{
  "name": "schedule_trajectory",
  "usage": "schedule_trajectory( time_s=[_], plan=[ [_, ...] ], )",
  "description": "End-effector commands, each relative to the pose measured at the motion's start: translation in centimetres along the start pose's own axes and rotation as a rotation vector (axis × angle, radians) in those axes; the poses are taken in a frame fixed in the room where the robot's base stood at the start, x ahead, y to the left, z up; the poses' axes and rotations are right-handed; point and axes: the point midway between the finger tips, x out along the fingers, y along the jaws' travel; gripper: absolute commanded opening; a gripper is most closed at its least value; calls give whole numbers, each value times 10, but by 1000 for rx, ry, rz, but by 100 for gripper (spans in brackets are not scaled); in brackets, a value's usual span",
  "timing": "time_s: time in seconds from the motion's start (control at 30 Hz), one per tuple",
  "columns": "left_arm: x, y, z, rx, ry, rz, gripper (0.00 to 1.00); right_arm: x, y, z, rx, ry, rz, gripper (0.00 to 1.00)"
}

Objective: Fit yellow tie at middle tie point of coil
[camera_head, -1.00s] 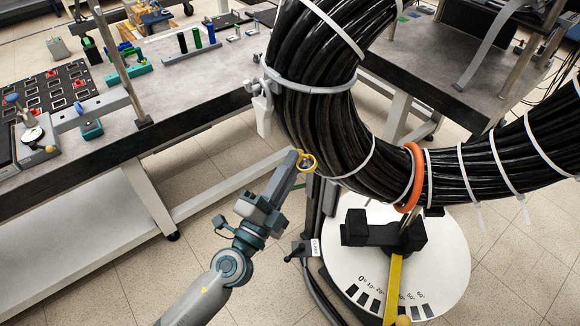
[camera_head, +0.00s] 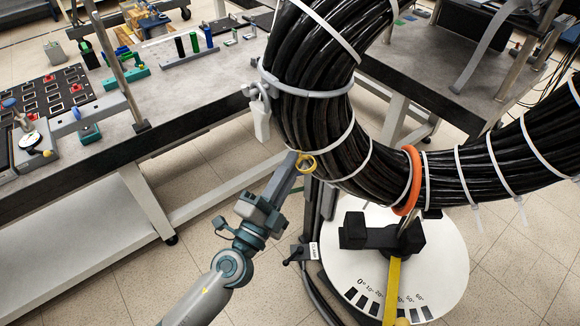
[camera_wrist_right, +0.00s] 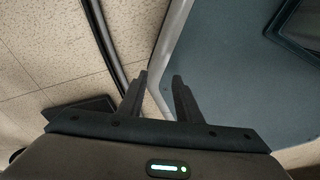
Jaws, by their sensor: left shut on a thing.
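The coil (camera_head: 375,165) is a thick curved bundle of black cables, bound by several white ties and one orange tie (camera_head: 408,180).
A white round plate with angle marks (camera_head: 440,250) stands below the coil, with black blocks and a yellow bar (camera_head: 393,285) on it. A grey workbench (camera_head: 170,95) with tools and parts is at left. Another table (camera_head: 440,75) is behind the coil.

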Motion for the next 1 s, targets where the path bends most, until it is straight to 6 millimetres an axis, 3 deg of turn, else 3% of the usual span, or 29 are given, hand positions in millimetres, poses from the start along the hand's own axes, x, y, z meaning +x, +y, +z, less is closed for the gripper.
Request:
schedule_trajectory(
  time_s=[0.07, 0.1, 0.17, 0.57, 0.9, 0.97, 1.0],
  plan=[
    [1, -1, 0, 0, 0, -2, 0, 0, 0, 0, 0, 0, 0, 31],
    [1, -1, 0, 0, 0, -2, 21, 0, 0, 0, 0, 0, 0, 31],
    [1, -1, 0, 0, 0, -2, 33, 0, 0, 0, 0, 0, 0, 31],
    [-3, 1, 0, 0, 0, 0, 33, 2, 1, 0, 0, 0, 1, 31],
    [-38, 4, 1, -1, 0, 1, 33, 19, 4, 4, -2, -3, 4, 31],
    [-46, 4, 1, 0, 0, 0, 33, 22, 4, -7, -4, 24, 4, 31],
    [-52, 4, 1, -1, 0, 1, 33, 23, 1, -25, -5, 63, 1, 31]
  ],
)
